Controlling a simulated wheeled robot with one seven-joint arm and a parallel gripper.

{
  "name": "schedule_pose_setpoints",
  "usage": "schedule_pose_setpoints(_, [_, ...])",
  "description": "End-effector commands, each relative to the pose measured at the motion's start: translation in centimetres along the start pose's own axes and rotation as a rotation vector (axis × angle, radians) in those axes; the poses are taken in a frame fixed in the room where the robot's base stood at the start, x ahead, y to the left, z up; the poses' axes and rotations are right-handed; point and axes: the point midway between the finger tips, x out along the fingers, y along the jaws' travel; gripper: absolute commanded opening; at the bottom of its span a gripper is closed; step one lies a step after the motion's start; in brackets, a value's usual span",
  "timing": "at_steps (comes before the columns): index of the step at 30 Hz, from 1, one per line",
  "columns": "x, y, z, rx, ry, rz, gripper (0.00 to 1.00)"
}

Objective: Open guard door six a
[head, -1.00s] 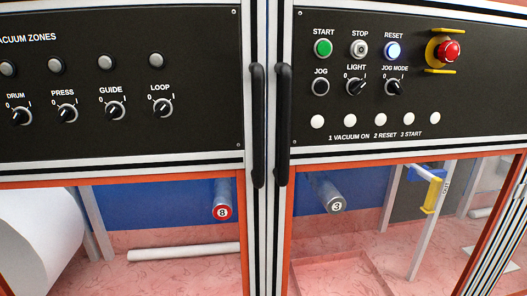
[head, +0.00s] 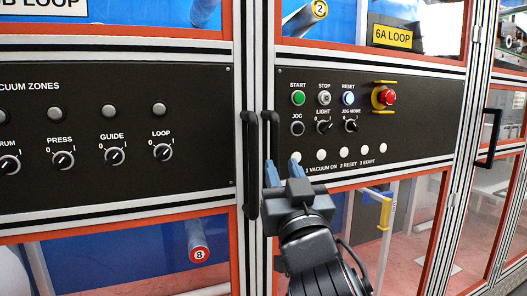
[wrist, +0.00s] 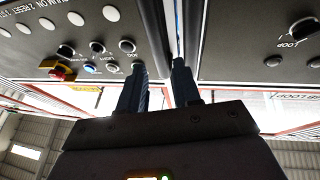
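Guard door six a (head: 350,55) is the orange-framed door on the right, marked with a yellow "6A LOOP" label (head: 392,37). It looks shut. Its black vertical bar handle (head: 271,130) stands on the left edge, beside the neighbouring door's handle (head: 250,160). My gripper (head: 283,170) is raised at the handle's middle, with two blue fingers apart. In the wrist view the door handle (wrist: 153,35) lines up with the gap between the fingers of my gripper (wrist: 160,85). I cannot tell whether they touch it.
The door's black control panel (head: 430,110) carries buttons, knobs and a red emergency stop (head: 388,97), right of my gripper. A vacuum zones panel (head: 120,140) is on the left door. Another black handle (head: 489,138) is at the far right.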

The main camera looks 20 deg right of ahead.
Motion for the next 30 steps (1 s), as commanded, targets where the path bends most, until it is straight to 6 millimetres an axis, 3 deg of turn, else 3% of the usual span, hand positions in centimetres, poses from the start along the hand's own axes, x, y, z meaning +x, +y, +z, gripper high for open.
schedule_pose_setpoints(9, [4.7, 0.1, -0.2, -0.001, 0.000, 0.000, 0.33])
schedule_pose_setpoints(15, [6.8, 0.0, -0.1, 0.000, 0.000, 0.000, 0.33])
schedule_pose_setpoints(26, [7.2, 0.0, 0.1, 0.000, -0.001, -0.001, 0.33])
schedule_pose_setpoints(30, [7.2, 0.0, 0.1, -0.001, -0.001, -0.001, 0.19])
